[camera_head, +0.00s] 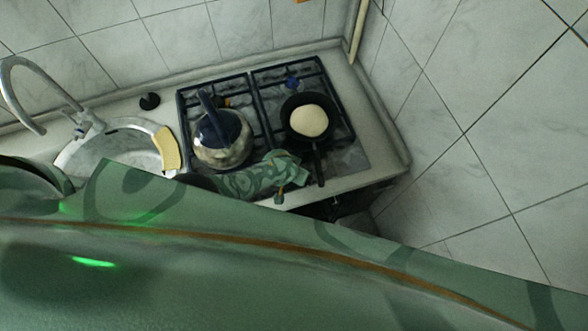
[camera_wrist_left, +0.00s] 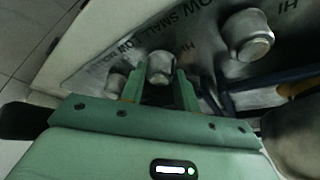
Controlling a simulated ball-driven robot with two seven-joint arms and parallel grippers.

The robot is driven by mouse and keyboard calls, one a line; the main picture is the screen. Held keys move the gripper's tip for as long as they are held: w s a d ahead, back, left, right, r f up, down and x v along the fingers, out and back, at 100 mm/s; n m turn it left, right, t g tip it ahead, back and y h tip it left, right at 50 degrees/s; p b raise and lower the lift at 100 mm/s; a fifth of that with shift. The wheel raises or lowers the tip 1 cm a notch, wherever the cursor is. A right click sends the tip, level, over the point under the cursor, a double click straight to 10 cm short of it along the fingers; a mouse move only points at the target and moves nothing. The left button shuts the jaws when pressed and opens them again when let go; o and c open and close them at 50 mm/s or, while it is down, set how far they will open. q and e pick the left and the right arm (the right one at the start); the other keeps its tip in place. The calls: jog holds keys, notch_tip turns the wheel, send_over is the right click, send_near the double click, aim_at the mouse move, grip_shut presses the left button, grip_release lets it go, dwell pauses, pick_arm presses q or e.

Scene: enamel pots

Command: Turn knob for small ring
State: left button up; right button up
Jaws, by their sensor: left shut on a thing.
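In the left wrist view a metal stove knob (camera_wrist_left: 160,66) stands on the control panel, between the two green fingers of my left gripper (camera_wrist_left: 160,82). The gripper is shut on this knob. The printed words "LOW" and "SMALL" run along the panel beside it. Another, larger-looking knob (camera_wrist_left: 248,36) is to its right, and a third knob (camera_wrist_left: 116,82) is partly hidden to its left. In the head view my patterned left arm reaches the front edge of the stove (camera_head: 262,108); the knobs are hidden there. My right gripper is not in view.
A kettle (camera_head: 222,142) stands on the left burners. A pan (camera_head: 296,119) with a pale round food (camera_head: 309,120) sits on the right, its handle pointing forward. A sink (camera_head: 112,151) with a yellow cloth or sponge (camera_head: 167,148) is at left. A tiled wall closes the right side.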

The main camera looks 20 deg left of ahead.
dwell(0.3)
pick_arm(q)
jog(key=o, duration=1)
jog(key=p+v, duration=0.6)
jog(key=v, duration=1)
jog(key=shift+s+d+r, duration=0.1)
jog(key=shift+s, duration=0.1)
